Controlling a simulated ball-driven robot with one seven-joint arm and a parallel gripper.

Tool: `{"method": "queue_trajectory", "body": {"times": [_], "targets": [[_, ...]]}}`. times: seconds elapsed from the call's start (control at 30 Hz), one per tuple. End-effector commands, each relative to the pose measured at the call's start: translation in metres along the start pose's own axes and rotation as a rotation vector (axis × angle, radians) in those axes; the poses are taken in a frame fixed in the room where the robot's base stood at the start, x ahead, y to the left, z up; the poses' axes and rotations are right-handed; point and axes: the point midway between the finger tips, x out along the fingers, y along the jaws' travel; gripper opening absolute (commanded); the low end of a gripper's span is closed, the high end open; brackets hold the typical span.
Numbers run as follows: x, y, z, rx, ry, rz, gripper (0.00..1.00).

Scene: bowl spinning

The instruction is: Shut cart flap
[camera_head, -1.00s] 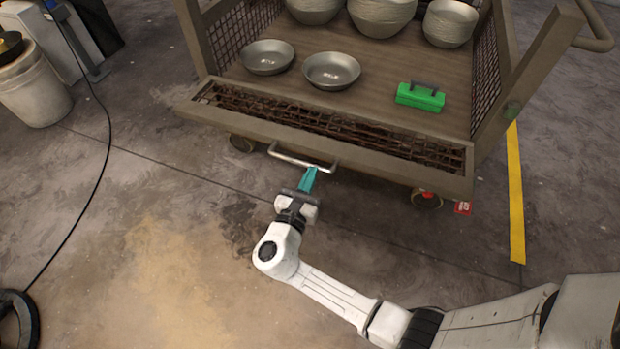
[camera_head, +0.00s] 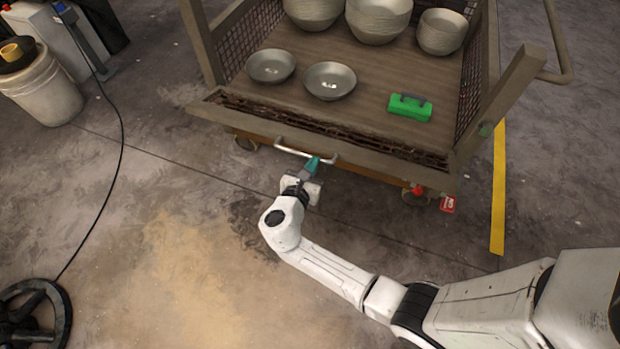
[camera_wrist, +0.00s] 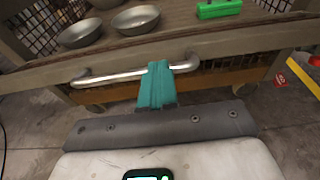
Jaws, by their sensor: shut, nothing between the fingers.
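The cart (camera_head: 250,128) stands ahead with its front flap (camera_head: 330,127) tilted partway up, a mesh panel framed in brown bars. A silver bar handle (camera_head: 290,150) is on the flap's outer face. My gripper (camera_head: 311,164), with teal fingers, is shut and empty at the right part of this handle. In the wrist view the fingers (camera_wrist: 158,85) overlap the handle (camera_wrist: 110,78), near its right end. Whether they press on it from below or behind cannot be told.
On the cart deck are two shallow metal bowls (camera_head: 330,82), stacked bowls (camera_head: 378,20) and a green toolbox (camera_head: 410,106). A white bucket (camera_head: 42,85) and a black cable (camera_head: 122,130) are at left. A yellow floor stripe (camera_head: 498,200) is at right.

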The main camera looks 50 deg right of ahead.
Motion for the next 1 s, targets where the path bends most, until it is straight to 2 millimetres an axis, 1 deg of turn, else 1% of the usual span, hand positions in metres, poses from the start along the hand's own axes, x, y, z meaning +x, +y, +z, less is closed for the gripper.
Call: {"method": "queue_trajectory", "body": {"times": [0.03,0.57,1.0], "targets": [[0.001,-0.001,0.019,0.004,0.019,-0.006,0.0],[0.021,-0.002,0.077,0.005,0.25,-0.006,0.0],[0.05,-0.002,0.124,0.008,0.456,-0.006,0.0]]}}
